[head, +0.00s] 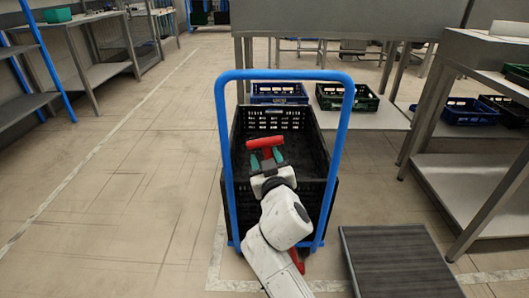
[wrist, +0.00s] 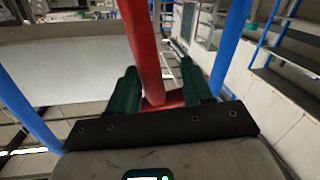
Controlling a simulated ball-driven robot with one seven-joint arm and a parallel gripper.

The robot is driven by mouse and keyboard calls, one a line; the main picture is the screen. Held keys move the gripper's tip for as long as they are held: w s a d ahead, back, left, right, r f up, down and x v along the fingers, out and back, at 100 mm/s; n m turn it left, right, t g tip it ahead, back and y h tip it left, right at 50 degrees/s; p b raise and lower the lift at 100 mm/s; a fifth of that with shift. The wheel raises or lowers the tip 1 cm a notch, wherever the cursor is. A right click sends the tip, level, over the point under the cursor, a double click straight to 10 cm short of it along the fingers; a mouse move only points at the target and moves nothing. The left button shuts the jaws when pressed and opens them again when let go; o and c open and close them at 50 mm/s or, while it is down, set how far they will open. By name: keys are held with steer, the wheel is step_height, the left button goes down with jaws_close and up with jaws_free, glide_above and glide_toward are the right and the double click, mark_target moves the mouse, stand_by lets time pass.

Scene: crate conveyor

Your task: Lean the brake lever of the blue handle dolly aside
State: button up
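The blue handle dolly stands in the middle of the head view, with its tall blue handle (head: 221,150) framing a black crate (head: 325,215). A red bar (head: 265,142), apparently the brake lever, shows over the crate at my fingertips. In the wrist view the red bar (wrist: 145,50) rises between my green fingers. My gripper (head: 268,157) is inside the handle frame, and its fingers stand apart with the bar between them, also in the wrist view (wrist: 160,85). A gap shows beside the bar; I cannot tell whether a finger touches it. Another red part (head: 297,261) shows low beside my arm.
A dark grey platform (head: 400,265) lies right of the dolly. A metal table (head: 465,185) stands at the right. Blue (head: 279,99) and green (head: 330,103) crates sit on a low shelf behind. The floor at left is clear.

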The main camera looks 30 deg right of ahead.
steer(key=p+v, duration=0.1)
steer(key=v, duration=0.6)
steer(key=shift+s, duration=0.35)
stand_by(0.4)
steer(key=s+d+f+m+g+y, duration=0.1)
steer(key=s+d+f+g, duration=0.1)
steer(key=s+f+g, duration=0.4)
steer(key=s+d+f+g+y, duration=0.1)
steer(key=s+d+f+g, duration=0.1)
steer(key=s+f, duration=0.65)
steer(key=s+a+f+n+g+y, duration=0.1)
steer(key=s+a+f+g+y, duration=0.15)
steer(key=s+f, duration=0.4)
steer(key=s+a+f+n+g+y, duration=0.1)
steer(key=s+a+f+g+y, duration=0.2)
steer(key=s, duration=0.7)
step_height(320, 180, up, 31)
steer(key=g+p, duration=0.1)
steer(key=p, duration=3)
steer(key=shift+s+a+f+n+h, duration=0.2)
steer(key=shift+s+n+h, duration=0.1)
steer(key=shift+h, duration=0.15)
